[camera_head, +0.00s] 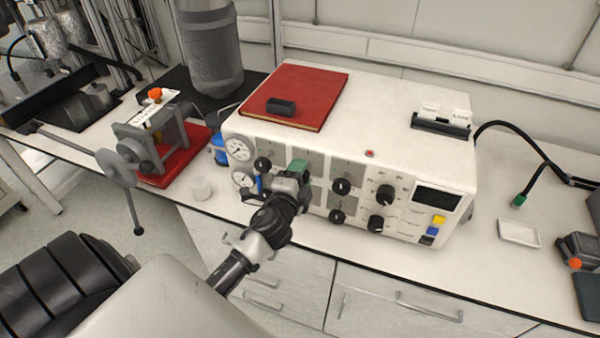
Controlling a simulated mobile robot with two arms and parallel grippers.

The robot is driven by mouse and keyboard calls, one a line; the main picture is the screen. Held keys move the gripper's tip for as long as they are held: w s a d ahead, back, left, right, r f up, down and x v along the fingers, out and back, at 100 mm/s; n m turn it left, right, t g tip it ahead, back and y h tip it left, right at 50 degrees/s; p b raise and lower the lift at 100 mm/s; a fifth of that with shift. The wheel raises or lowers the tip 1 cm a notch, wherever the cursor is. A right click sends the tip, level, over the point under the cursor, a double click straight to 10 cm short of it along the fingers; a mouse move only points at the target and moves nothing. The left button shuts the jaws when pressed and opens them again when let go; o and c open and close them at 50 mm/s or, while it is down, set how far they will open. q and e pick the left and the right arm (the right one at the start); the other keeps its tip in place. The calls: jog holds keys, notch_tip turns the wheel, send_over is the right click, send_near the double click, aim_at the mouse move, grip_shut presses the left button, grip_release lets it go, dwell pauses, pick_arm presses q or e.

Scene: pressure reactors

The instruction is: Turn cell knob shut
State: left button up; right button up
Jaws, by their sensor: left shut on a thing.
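The white control box (385,125) stands on the bench, with several black knobs, two round gauges and a dark display on its front panel. My left gripper (292,179) is at the left-middle part of this panel, shut on a knob that the gripper itself hides. Which way that knob points cannot be seen. Uncovered knobs include an upper left one (263,163), a middle one (341,187) and a larger right one (386,195). My right gripper is not in view.
A red book (310,88) with a small black block (281,106) lies on the box. A vise-like device (150,140) with a long handle stands on a red base at left. A white tray (519,233) lies at right.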

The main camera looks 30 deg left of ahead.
pick_arm(q)
jog(key=shift+m+p, duration=0.3)
jog(key=shift+m, duration=1.6)
jog(key=o, duration=0.9)
jog(key=b+v, duration=0.3)
jog(key=v, duration=0.7)
jog(key=shift+s, duration=0.4)
